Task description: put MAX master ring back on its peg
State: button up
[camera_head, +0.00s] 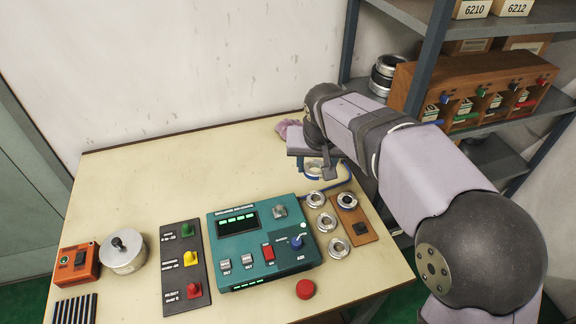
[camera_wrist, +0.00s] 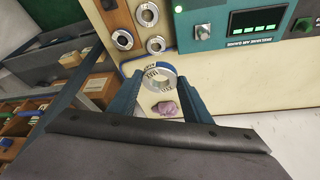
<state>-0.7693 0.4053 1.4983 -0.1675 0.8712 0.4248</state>
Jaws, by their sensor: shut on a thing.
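My gripper (camera_wrist: 159,82) is shut on a pale metal ring (camera_wrist: 158,70) with dark lettering on its face, too small to read surely; I take it as the MAX master ring. The ring also shows under my gripper in the head view (camera_head: 313,171), partly hidden by it, beyond the teal gauge unit. A brown wooden board (camera_head: 368,238) lies right of that unit. One ring (camera_head: 347,201) sits at its far end; a black square spot (camera_head: 361,229) without a ring is at its near end. Whether a peg stands there is unclear.
The teal gauge unit (camera_head: 262,270) has a blue knob and cable. Several loose rings (camera_head: 326,222) lie between it and the board. A purple cloth (camera_wrist: 165,108) lies near my gripper. A metal shelf (camera_head: 430,50) stands at right. The table's back left is clear.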

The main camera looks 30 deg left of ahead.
jog(key=w+d+f+m+p, duration=0.1)
jog(key=d+f+m+p, duration=0.2)
jog(key=d, duration=1)
jog(key=h+p, duration=0.1)
send_over(361, 225)
jog(key=shift+m, duration=0.3)
jog(key=f, duration=0.6)
jog(key=shift+s, duration=0.35)
jog(key=shift+m+h, duration=0.3)
jog(key=shift+f, duration=0.15)
jog(key=shift+f+b, duration=1.3)
jog(key=shift+f, duration=0.55)
jog(key=shift+b, duration=0.4)
jog(key=shift+f+b, duration=1.7)
jog(key=shift+b, duration=0.65)
